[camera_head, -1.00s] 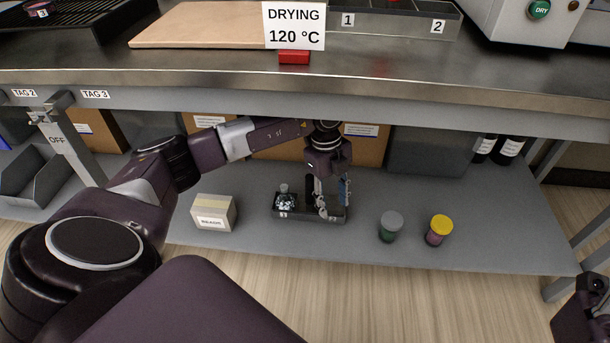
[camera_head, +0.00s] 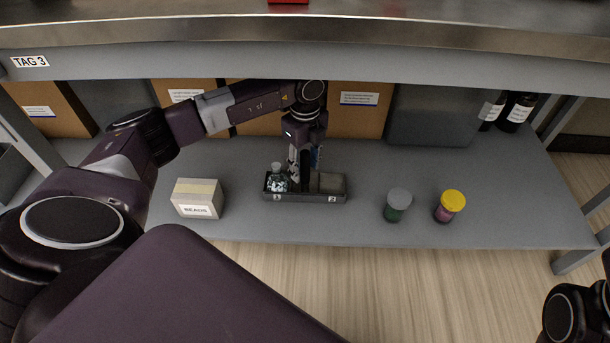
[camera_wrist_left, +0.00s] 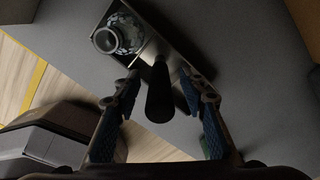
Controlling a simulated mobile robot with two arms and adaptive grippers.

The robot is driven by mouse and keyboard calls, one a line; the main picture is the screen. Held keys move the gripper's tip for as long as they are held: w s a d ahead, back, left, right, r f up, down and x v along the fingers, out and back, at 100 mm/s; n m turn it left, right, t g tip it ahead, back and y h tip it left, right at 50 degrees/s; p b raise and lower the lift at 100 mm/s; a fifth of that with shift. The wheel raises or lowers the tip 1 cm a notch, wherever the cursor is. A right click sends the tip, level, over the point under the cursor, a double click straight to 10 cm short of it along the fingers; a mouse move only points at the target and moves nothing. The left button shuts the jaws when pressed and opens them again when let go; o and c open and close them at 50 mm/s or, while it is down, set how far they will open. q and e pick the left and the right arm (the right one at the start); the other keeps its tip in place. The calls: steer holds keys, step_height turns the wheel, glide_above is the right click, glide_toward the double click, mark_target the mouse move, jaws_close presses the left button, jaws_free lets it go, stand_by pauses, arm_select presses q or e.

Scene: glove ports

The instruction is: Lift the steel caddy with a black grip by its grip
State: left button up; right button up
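The steel caddy (camera_head: 305,198) stands on the grey lower shelf, with compartments labelled 1 and 2. A glass bottle (camera_head: 277,180) with dark and pale contents stands in compartment 1; it also shows in the left wrist view (camera_wrist_left: 118,36). Compartment 2 looks empty. My left gripper (camera_head: 304,168) is over the caddy's middle, pointing down, and largely hides the grip in the head view. In the left wrist view the black grip (camera_wrist_left: 160,95) stands between the two blue-padded fingers (camera_wrist_left: 161,88), with a gap on each side. My right gripper's fingers are not visible.
A BEADS box (camera_head: 197,198) stands left of the caddy. A grey-lidded jar (camera_head: 398,204) and a yellow-lidded jar (camera_head: 449,206) stand to the right. Cardboard boxes (camera_head: 359,112) and a grey bin (camera_head: 433,115) are behind. The bench edge (camera_head: 300,62) overhangs the shelf.

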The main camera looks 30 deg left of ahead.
arm_select(q)
steer(key=shift+f, duration=0.65)
steer(key=shift+c, duration=0.3)
jaws_close()
